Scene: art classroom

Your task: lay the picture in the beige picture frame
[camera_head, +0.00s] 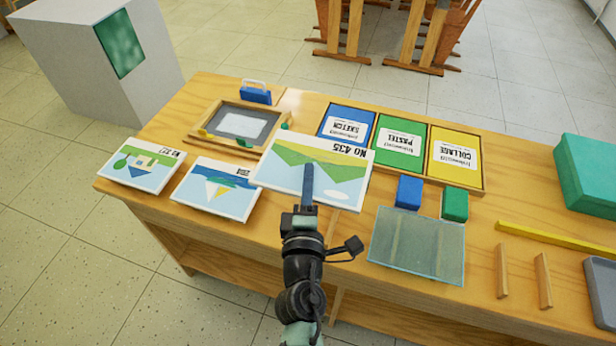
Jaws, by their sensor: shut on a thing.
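My gripper (307,205) is shut on a picture (327,172) marked "NO 435", with green hills and a white oval. The picture is over the table, in front of the sketch and pastel boxes; how high it is I cannot tell. The beige picture frame (206,121) stands to its left at the back of the table. It has a dark inside with a pale patch, and small yellow and green pieces at its edges.
A tray (484,171) holds blue, green and yellow boxes. A blue block (409,192), a green block (455,204) and a glass sheet (416,245) are right of my gripper. A blue handled object (256,96) stands behind the frame. Wooden strips and a teal box (588,174) are further right.

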